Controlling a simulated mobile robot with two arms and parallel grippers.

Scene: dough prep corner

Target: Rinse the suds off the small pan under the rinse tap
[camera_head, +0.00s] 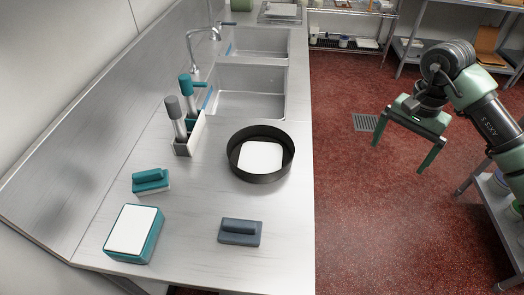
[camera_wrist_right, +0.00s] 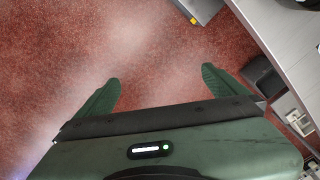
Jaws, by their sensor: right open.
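The small pan (camera_head: 238,168) is black and round, and it stands on the steel counter in front of the sink. A flat white square patch (camera_head: 262,156) covers much of its floor; I cannot tell whether this is suds. The tap (camera_head: 203,34) curves over the sink from the wall side, and no water is visible from it. My right gripper (camera_head: 401,158) is open and empty over the red floor, right of the counter and apart from the pan. Its spread fingers also show in the right wrist view (camera_wrist_right: 158,84). My left gripper is out of view.
Two sink basins (camera_head: 248,104) lie beyond the pan. A holder (camera_head: 190,138) with upright handled tools stands left of it. A teal brush (camera_head: 150,181), a white-topped teal block (camera_head: 134,231) and a grey brush (camera_head: 240,232) lie nearer. Shelves (camera_head: 345,43) stand behind.

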